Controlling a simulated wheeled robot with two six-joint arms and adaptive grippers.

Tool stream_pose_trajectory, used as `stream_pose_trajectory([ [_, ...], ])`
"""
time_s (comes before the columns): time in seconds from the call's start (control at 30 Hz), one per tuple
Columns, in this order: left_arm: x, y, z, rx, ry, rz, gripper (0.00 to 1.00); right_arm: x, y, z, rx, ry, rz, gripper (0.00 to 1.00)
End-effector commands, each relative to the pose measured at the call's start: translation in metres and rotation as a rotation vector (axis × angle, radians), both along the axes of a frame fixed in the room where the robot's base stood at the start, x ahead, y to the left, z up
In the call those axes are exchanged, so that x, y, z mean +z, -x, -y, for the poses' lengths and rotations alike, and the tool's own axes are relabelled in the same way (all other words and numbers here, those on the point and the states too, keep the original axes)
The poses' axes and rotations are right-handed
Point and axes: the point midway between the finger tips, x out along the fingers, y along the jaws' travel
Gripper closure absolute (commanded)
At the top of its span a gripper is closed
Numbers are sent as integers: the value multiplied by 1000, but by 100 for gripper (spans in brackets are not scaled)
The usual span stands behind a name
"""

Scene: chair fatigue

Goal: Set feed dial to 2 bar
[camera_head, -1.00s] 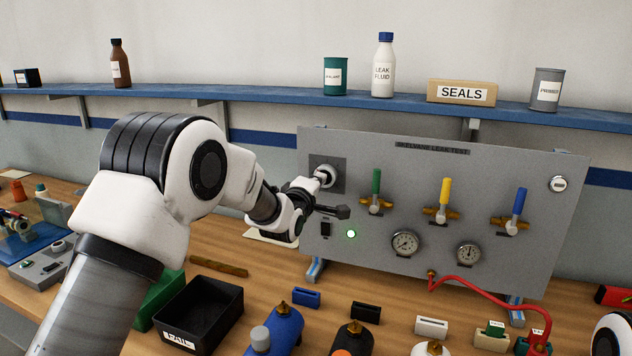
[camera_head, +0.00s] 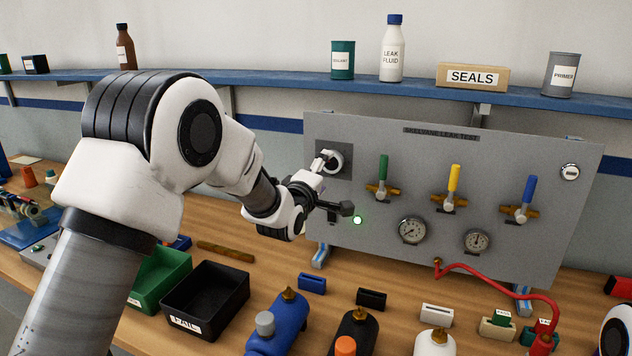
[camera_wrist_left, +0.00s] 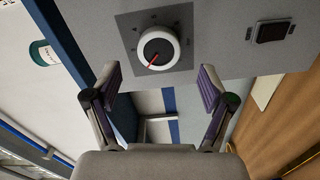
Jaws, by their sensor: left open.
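The feed dial is a white round knob (camera_head: 335,161) on a dark square plate at the panel's upper left. In the left wrist view the dial (camera_wrist_left: 158,47) shows a red pointer aimed to the lower left; its scale is too small to read. My left gripper (camera_head: 336,183) is at the panel's left side, with one finger partly over the dial in the head view. In the left wrist view the gripper (camera_wrist_left: 158,76) is open and empty, its fingers apart on either side below the dial. Contact with the dial does not show. My right gripper is out of view.
A black rocker switch (camera_wrist_left: 271,32) is beside the dial. A black FAIL bin (camera_head: 238,291) and several cylinders stand on the bench below.

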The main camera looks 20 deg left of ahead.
Motion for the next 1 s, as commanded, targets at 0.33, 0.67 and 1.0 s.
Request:
stream_pose_trajectory([
  [0.33, -1, 67, -1, -2, 0, -1, 18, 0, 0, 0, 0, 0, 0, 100],
  [0.67, -1, 70, -1, -2, 0, -1, 18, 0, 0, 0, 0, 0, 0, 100],
  [1.0, 37, 69, -1, -2, -1, 0, 18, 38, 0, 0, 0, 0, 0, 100],
])
